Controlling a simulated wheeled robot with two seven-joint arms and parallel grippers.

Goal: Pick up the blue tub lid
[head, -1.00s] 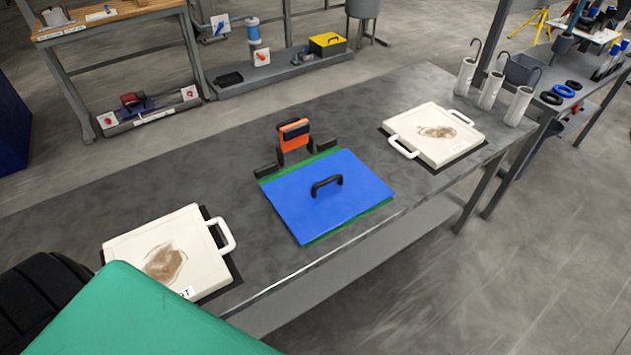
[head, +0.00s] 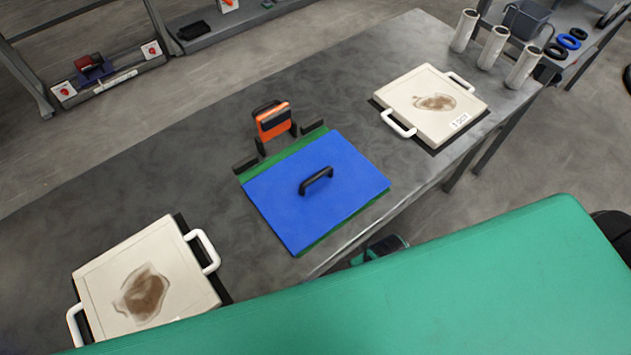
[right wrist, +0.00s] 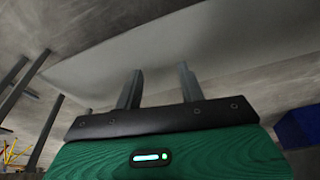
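In the head view a small green and dark part (head: 380,248), seemingly that gripper, shows at the table's front edge, beside and apart from the lid. My left gripper is not in view.
An orange and black device (head: 272,122) stands behind the lid between low dark blocks. Cream plates with white handles lie at left (head: 145,285) and right (head: 430,103). White cylinders (head: 492,48) stand at the far right. My green arm covers the bottom of the head view.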

